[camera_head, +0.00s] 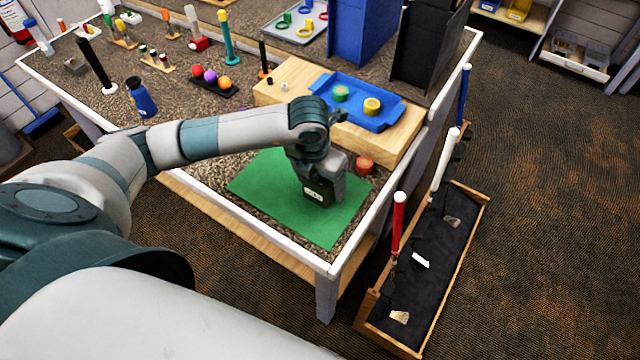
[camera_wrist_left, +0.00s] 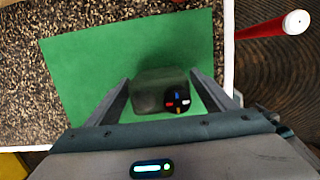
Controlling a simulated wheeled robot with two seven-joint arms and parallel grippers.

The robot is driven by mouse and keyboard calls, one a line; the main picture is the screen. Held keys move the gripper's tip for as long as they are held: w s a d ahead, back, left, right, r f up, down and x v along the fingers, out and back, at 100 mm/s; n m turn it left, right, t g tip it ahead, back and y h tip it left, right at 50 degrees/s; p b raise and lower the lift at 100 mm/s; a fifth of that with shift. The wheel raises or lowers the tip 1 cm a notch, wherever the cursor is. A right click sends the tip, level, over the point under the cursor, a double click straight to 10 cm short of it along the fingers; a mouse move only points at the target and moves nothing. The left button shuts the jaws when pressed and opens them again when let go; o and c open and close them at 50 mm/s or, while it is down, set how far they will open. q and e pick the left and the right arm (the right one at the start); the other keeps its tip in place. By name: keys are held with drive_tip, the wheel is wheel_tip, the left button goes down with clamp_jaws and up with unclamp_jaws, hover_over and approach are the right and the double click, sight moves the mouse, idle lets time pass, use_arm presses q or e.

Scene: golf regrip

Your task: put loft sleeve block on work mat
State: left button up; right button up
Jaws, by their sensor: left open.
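The green work mat (camera_head: 260,190) lies flat on the bench's near right corner. It fills much of the left wrist view (camera_wrist_left: 75,75). My left gripper (camera_head: 322,198) is low over the mat, pointing down. In the left wrist view its two fingers (camera_wrist_left: 163,98) stand apart on either side of a dark grey-green block (camera_wrist_left: 148,97). The block is not clearly seen in the head view. My right gripper is not in view.
An orange-red round piece (camera_head: 364,164) stands beside the mat. Behind it, a wooden platform (camera_head: 400,150) bears a blue tray (camera_head: 360,108) with green and yellow pieces. A club rack (camera_head: 440,260) with a red-gripped club (camera_head: 398,222) stands off the bench's right edge.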

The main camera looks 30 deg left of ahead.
use_arm(q)
drive_tip(key=r+b, duration=0.1)
drive_tip(key=r, duration=0.2)
drive_tip(key=s+r+b, duration=0.1)
drive_tip(key=r, duration=0.2)
drive_tip(key=r+b, duration=0.1)
drive_tip(key=r, duration=0.2)
drive_tip(key=shift+s+r, duration=0.15)
drive_tip(key=shift+r, duration=0.05)
drive_tip(key=shift+s+r+b, duration=0.15)
drive_tip(key=shift+r+b, duration=0.15)
drive_tip(key=shift+r, duration=0.4)
